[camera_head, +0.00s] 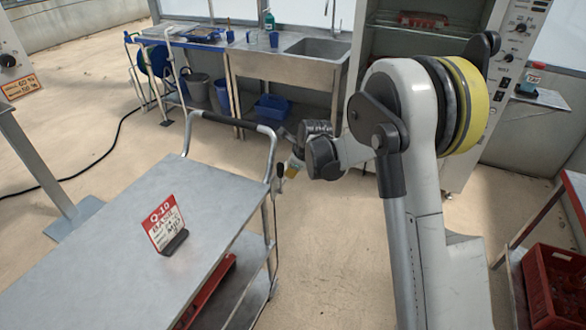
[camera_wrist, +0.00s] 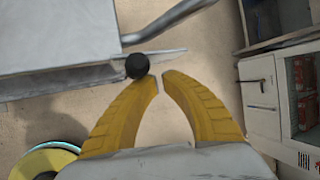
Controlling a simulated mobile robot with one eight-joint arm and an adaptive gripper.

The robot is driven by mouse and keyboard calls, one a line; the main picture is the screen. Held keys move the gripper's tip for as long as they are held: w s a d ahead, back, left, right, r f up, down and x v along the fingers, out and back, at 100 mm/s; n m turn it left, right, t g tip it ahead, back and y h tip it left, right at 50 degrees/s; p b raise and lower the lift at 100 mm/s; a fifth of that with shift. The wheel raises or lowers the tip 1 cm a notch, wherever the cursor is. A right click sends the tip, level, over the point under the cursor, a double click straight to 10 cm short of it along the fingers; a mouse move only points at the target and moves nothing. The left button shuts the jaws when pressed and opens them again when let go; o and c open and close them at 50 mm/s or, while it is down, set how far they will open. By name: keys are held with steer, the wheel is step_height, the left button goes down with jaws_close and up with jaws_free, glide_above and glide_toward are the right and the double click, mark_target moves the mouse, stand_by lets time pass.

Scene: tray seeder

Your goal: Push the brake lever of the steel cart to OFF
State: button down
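The steel cart (camera_head: 110,240) stands at the left in the head view, with a flat grey top and a dark handle at its far end. A brake lever with a round black knob (camera_wrist: 137,66) shows at the cart's edge in the wrist view. In the head view the dark knob (camera_head: 281,171) is by the cart's far right corner post. The left fingertip is close to the knob; contact cannot be told.
A red and white sign (camera_head: 163,222) stands on the cart top. A sink bench (camera_head: 290,65) with a blue bin (camera_head: 272,107) is behind. A red crate (camera_head: 555,285) is at the lower right. Bare floor lies right of the cart.

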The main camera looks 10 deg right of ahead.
steer(key=shift+a+r, duration=0.2)
steer(key=shift+a, duration=0.1)
steer(key=shift+d, duration=0.1)
steer(key=s+d+p, duration=0.1)
steer(key=s+p, duration=0.1)
steer(key=s, duration=0.6)
steer(key=shift+d, duration=0.3)
stand_by(0.4)
